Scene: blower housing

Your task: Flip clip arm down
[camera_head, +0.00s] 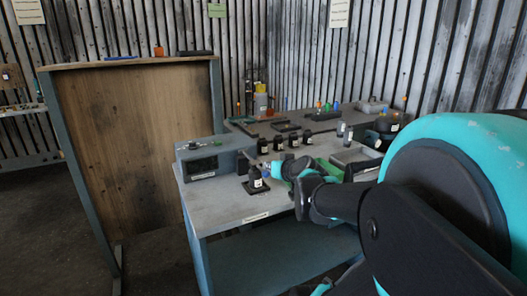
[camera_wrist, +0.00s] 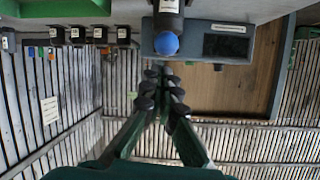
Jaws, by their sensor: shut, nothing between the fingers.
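A black unit with a white label (camera_head: 256,179) stands upright on a dark square base (camera_head: 257,188) near the front of the table. In the wrist view, a black labelled body (camera_wrist: 168,8) with a blue ball (camera_wrist: 166,43) at its end shows at the top centre, probably the same unit. My gripper (camera_wrist: 163,72) is shut and empty, its dark fingertips together just short of the blue ball. I cannot tell whether they touch. In the head view my gripper (camera_head: 268,171) is beside the unit, partly hidden by my arm. I cannot make out a clip arm clearly.
A grey-blue box with a dark window (camera_head: 202,166) stands left of the unit. Several black labelled units (camera_head: 278,144) stand in a row behind. A green tray (camera_head: 328,170) lies to the right. The table's front left (camera_head: 215,208) is clear.

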